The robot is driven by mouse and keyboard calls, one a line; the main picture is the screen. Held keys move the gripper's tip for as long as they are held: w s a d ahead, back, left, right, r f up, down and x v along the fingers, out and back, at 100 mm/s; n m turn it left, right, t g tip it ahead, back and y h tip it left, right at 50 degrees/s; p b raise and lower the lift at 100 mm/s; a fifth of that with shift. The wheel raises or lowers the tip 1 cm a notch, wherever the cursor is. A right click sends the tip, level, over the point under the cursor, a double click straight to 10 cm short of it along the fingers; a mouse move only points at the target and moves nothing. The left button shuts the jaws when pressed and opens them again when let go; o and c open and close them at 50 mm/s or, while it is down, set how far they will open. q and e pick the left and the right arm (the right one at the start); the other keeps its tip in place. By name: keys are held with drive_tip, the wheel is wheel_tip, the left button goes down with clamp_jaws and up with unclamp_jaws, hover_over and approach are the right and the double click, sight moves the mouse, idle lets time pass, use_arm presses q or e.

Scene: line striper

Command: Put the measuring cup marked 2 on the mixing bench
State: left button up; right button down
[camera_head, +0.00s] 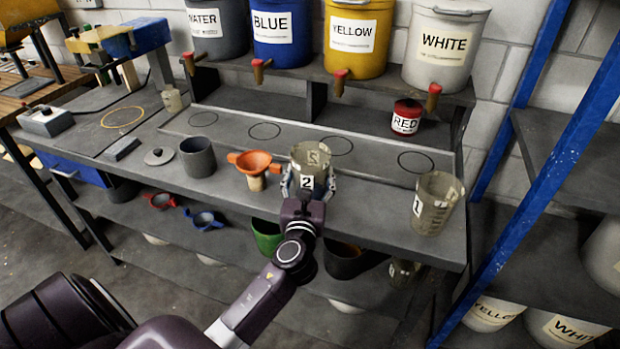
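The measuring cup marked 2 (312,160) is a clear, greyish cup with a black "2" on a white label, upright at the middle of the grey bench (375,222). My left gripper (308,187) is at its near side, with one finger against each side of the cup. The gripper hides the cup's base, so I cannot tell whether it rests on the bench or is just above it. The measuring cup marked 1 (436,205) stands at the bench's front right. My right gripper is not in view.
An orange funnel (254,163) and a dark grey pot (198,157) stand left of the cup. A red tin (406,117) and labelled tubs with taps, such as the yellow tub (355,40), are behind. Blue rack posts (560,165) rise at right.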

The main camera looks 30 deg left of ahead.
use_arm(q)
drive_tip(key=shift+f, duration=0.2)
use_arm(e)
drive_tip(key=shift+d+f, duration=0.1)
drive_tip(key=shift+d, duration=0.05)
use_arm(q)
drive_tip(key=o, duration=1.2)
drive_tip(key=shift+o, duration=0.8)
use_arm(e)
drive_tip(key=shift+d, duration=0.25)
use_arm(q)
drive_tip(key=shift+s+r, duration=0.1)
drive_tip(key=b+v, duration=0.1)
drive_tip(key=v, duration=1.1)
drive_tip(key=shift+b, duration=0.3)
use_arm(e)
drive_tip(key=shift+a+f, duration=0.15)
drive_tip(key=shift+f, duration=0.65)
